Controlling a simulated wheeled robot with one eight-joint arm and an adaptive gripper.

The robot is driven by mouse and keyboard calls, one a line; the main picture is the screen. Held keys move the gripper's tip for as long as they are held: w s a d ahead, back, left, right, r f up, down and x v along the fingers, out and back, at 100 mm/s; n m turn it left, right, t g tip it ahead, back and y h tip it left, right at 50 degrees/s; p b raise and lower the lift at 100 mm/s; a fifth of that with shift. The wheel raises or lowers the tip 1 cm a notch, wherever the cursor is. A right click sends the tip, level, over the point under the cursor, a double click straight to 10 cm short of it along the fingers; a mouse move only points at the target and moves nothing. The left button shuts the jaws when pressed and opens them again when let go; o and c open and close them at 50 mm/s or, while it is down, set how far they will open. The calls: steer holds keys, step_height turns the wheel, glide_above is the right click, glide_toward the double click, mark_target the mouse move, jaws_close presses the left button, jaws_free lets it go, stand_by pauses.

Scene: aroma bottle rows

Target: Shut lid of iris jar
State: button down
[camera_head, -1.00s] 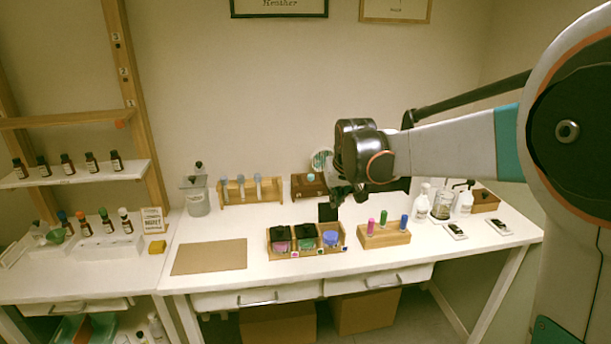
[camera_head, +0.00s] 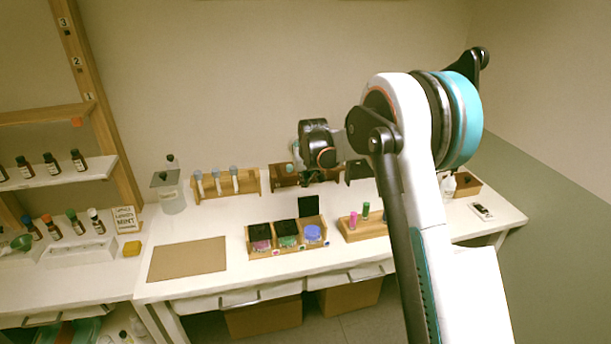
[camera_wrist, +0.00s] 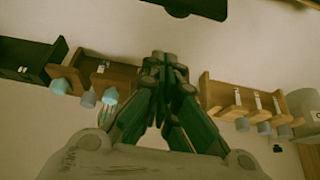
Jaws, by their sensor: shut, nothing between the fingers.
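A wooden box (camera_head: 287,250) on the white table holds a pink jar (camera_head: 261,245), a green jar (camera_head: 287,241) and a blue-violet jar (camera_head: 313,234). The blue-violet jar's black lid (camera_head: 308,206) stands upright behind it, open. The labels are too small to read, so I cannot tell for certain which is iris. My gripper (camera_head: 308,179) is above and behind the box, apart from the jars. In the wrist view my gripper (camera_wrist: 163,60) has its fingertips together, with nothing between them.
A wooden block (camera_head: 362,230) with coloured tubes is right of the jars. A brown mat (camera_head: 187,259) lies left. The wrist view shows a dark flat thing (camera_wrist: 195,8) at the top.

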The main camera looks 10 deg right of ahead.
mark_target(308, 205)
steer(key=s+f, duration=0.1)
steer(key=s+f+b, duration=0.1)
steer(key=f, duration=0.1)
stand_by(0.7)
stand_by(0.3)
steer(key=shift+s+r+t+b, duration=0.15)
steer(key=shift+s+t+b, duration=0.1)
steer(key=shift+t+b, duration=0.15)
steer(key=shift+s+r, duration=0.1)
